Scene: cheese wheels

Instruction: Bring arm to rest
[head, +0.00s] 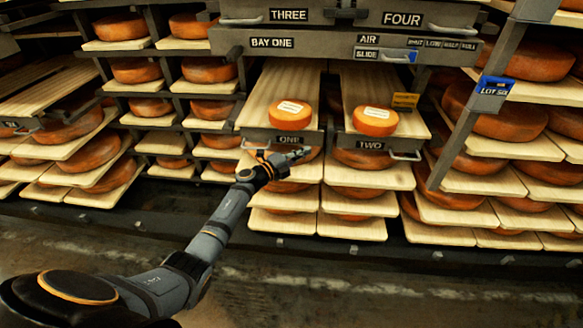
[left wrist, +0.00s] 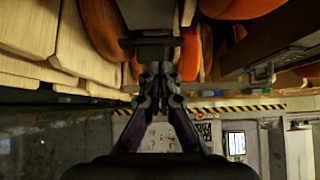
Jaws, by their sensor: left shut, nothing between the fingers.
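My left arm reaches from the lower left of the head view to the front of the shelves. Its gripper (head: 295,153) is just below the drawer front marked ONE (head: 288,140). In the left wrist view the fingers of this gripper (left wrist: 160,70) are together, with nothing between them. A shelf part and orange cheese wheels show beyond the fingertips there. I cannot tell whether the gripper touches the drawer's handle. My right gripper is not in view.
Drawers ONE and TWO (head: 365,143) stand pulled out, each with a labelled small cheese wheel, (head: 291,114) and (head: 375,121). Racks of cheese wheels on boards fill both sides. A blue LOT SIX tag (head: 491,92) hangs at right. The floor (head: 330,285) in front is clear.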

